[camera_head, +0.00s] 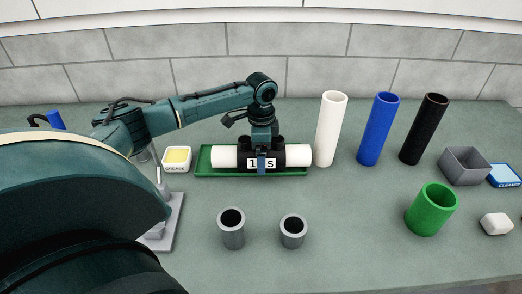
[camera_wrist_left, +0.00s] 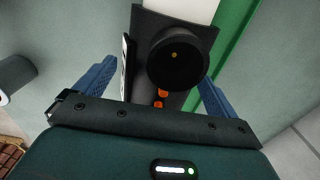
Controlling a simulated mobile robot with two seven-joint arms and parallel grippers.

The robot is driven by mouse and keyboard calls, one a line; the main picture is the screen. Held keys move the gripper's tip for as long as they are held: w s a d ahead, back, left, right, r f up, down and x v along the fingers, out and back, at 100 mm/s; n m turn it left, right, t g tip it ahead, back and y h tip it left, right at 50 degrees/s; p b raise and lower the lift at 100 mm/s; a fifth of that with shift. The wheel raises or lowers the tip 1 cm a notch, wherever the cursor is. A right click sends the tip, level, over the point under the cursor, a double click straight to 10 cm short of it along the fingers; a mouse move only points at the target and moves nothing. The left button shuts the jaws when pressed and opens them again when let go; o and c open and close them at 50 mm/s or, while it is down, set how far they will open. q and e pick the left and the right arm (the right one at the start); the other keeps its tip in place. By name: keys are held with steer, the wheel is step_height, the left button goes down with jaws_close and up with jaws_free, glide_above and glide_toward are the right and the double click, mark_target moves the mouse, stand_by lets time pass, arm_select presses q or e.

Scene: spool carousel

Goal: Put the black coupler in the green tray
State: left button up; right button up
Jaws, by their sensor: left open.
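The black coupler (camera_head: 279,153) is a wide black piece with a white label, around a white tube (camera_head: 299,155). The tube sticks out on both sides of it. Both are in the long green tray (camera_head: 204,161) at the back centre. My left gripper (camera_head: 262,158) comes down over the coupler from above. Its jaws are open, with one blue finger in front of the label. In the left wrist view, the coupler (camera_wrist_left: 180,62) lies between the two blue fingers, with a gap visible beside at least the left finger. My right gripper is not in view.
White, blue (camera_head: 378,130) and black (camera_head: 424,130) upright tubes stand right of the tray. Two grey cups (camera_head: 232,233) stand in front. A green cylinder (camera_head: 431,210), grey box (camera_head: 465,167) and white block (camera_head: 496,224) are at right. A yellow-filled dish (camera_head: 176,160) is left of the tray.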

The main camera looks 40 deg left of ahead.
arm_select(q)
steer(key=shift+r, duration=0.1)
step_height(320, 180, up, 12)
steer(key=b, duration=0.1)
stand_by(0.4)
stand_by(0.5)
